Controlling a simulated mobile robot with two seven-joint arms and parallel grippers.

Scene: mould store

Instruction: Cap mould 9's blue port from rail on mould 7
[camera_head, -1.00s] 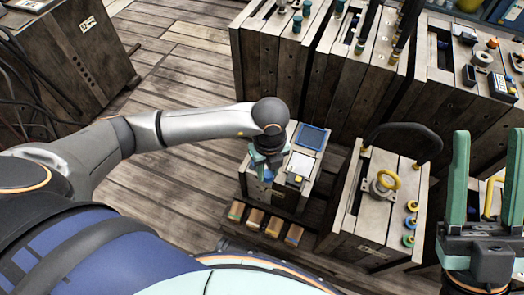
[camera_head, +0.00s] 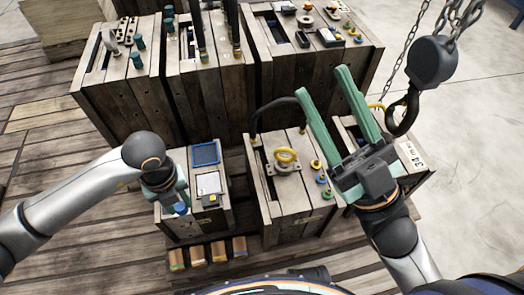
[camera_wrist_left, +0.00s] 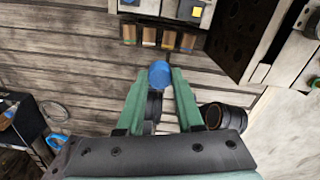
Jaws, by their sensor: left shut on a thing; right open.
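My left gripper (camera_head: 172,200) is shut on a blue round cap (camera_head: 180,208), seen from above between the fingertips in the left wrist view (camera_wrist_left: 160,74). It is held beside or above a small wooden mould block with a blue tray (camera_head: 206,153). My right gripper (camera_head: 324,85) is open and empty, raised with fingers pointing up. A wooden mould (camera_head: 285,215) in the middle has a yellow ring on a metal fitting (camera_head: 286,157) and a row of coloured caps or ports (camera_head: 321,179), yellow and blue. The mould numbers are not readable, so I cannot tell 7 from 9.
Larger wooden moulds (camera_head: 210,105) stand in a row behind, with pegs and fittings on top. A chain hoist hook (camera_head: 405,105) hangs near my right gripper. Several small wooden blocks (camera_head: 197,256) lie in front. Open floor (camera_head: 470,180) is at the right.

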